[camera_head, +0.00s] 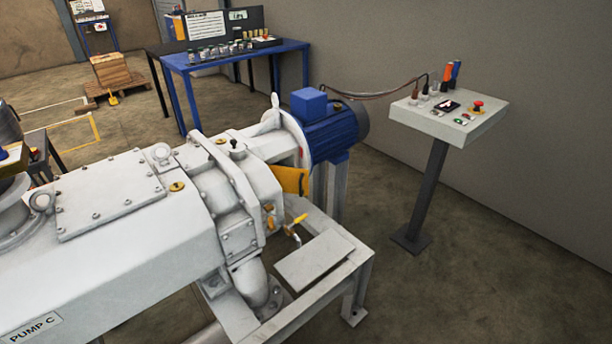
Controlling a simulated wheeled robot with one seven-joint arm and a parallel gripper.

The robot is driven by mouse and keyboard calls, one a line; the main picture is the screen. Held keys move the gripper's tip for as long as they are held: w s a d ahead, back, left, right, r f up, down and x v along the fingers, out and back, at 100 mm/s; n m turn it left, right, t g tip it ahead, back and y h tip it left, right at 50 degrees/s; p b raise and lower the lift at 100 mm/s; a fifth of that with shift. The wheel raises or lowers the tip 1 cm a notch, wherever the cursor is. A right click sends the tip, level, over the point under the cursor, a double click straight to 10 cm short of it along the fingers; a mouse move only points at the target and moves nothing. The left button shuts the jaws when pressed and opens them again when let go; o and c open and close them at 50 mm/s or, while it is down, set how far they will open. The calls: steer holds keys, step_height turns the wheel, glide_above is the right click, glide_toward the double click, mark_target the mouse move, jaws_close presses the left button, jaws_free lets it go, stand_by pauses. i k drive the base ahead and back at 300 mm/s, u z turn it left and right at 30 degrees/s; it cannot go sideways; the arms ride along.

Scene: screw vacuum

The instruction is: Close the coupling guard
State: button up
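A yellow plate (290,180), which looks like the coupling guard, shows at the gap between the light grey pump body (130,230) and the round flange of the blue motor (335,128). It juts out on the near right side of the machine, below the flange. Its hinge and the coupling behind it are hidden or too small to make out, so I cannot tell how far open it stands. My gripper is not in this view.
Below the plate are a small yellow-handled valve (297,222) and a frame with a flat grey plate (315,260). A control pedestal (450,115) with a red button stands right. A blue bench (235,58) stands behind. Floor between frame and pedestal is clear.

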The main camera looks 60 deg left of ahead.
mark_target(293, 181)
steer(key=z, duration=0.1)
steer(key=i, duration=0.35)
steer(key=u, duration=2.45)
steer(key=i, duration=0.5)
steer(key=z, duration=0.15)
